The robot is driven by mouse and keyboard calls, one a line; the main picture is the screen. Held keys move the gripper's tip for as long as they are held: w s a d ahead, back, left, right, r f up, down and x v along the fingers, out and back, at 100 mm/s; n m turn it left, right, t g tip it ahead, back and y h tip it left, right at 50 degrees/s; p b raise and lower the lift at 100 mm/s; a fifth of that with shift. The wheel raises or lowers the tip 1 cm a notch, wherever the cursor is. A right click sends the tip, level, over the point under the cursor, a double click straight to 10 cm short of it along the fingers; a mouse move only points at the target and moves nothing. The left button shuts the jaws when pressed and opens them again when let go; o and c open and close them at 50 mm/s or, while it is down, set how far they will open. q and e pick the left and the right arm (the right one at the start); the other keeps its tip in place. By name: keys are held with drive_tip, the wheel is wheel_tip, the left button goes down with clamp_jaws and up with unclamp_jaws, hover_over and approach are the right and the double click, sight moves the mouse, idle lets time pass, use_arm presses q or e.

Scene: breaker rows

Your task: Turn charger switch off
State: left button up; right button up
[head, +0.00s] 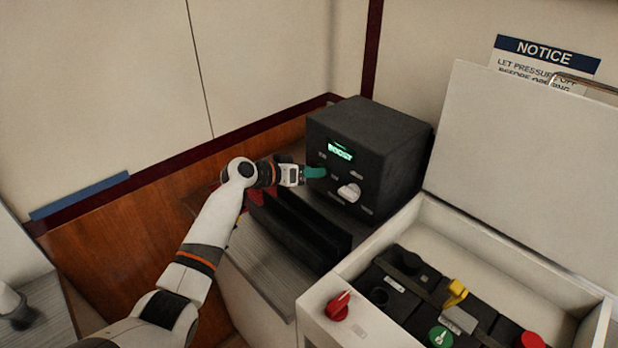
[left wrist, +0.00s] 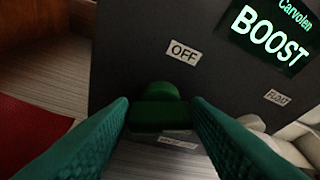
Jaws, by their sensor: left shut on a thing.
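The charger (head: 395,143) is a dark box with a lit display (head: 340,151) reading BOOST, which also shows in the left wrist view (left wrist: 270,32). A green knob (left wrist: 158,108) stands out from its front face, below an OFF label (left wrist: 184,52). In the head view my left gripper (head: 314,172) meets the charger's front and hides this knob. My right gripper is not in view.
A white knob (head: 348,192) sits close by on the charger's front. Right of it stands an open white box (head: 385,250) with batteries, a red knob (head: 338,305), a yellow lever (head: 455,292), and green and red caps. Its raised lid (head: 530,160) leans behind. Wall panels close the left.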

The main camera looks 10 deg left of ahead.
use_arm(q)
drive_tip(key=shift+w+a+f+n+h+b, duration=0.1)
drive_tip(key=shift+f+n+h+b, duration=0.1)
drive_tip(key=shift+n+h+b, duration=0.5)
drive_tip(key=o, duration=1)
drive_tip(key=shift+r, duration=0.1)
drive_tip(key=shift+b+v, duration=0.65)
drive_tip(key=shift+v, duration=5.4)
drive_tip(key=shift+r, duration=0.15)
